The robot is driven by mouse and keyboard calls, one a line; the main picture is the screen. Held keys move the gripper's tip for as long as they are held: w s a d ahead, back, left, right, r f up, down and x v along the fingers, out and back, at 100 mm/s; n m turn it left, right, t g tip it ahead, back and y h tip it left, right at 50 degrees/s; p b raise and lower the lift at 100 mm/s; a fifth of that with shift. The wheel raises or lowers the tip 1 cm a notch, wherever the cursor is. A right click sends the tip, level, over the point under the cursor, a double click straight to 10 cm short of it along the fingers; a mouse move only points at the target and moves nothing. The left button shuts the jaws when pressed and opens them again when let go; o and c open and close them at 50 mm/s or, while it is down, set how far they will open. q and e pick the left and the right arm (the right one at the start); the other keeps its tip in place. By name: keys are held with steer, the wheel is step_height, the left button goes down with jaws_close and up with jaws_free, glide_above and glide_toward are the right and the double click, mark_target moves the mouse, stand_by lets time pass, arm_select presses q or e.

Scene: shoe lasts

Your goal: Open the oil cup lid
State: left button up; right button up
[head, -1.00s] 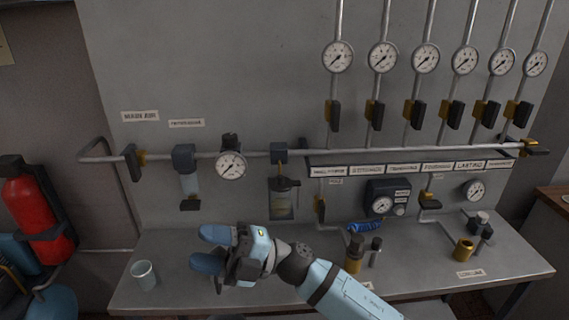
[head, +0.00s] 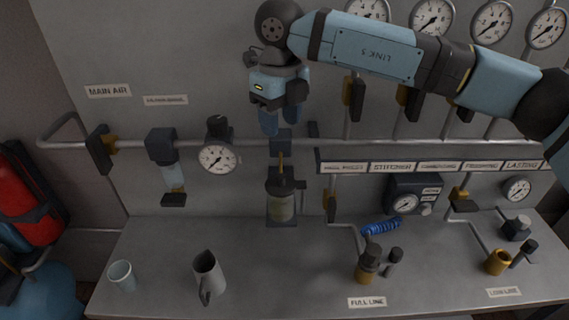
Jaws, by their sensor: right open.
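My left gripper is out of view.
A grey jug (head: 208,274) and a pale tumbler (head: 121,275) stand on the bench. A pressure gauge (head: 217,158) is left of the oil cup. The bench in front of the cup is clear.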

mark_target(281, 176)
steer(key=f+p, duration=0.3)
steer(key=f, duration=0.9)
steer(key=shift+s+p, duration=0.2)
steer(key=shift+p, duration=0.2)
steer(key=shift+f, duration=0.75)
jaws_close()
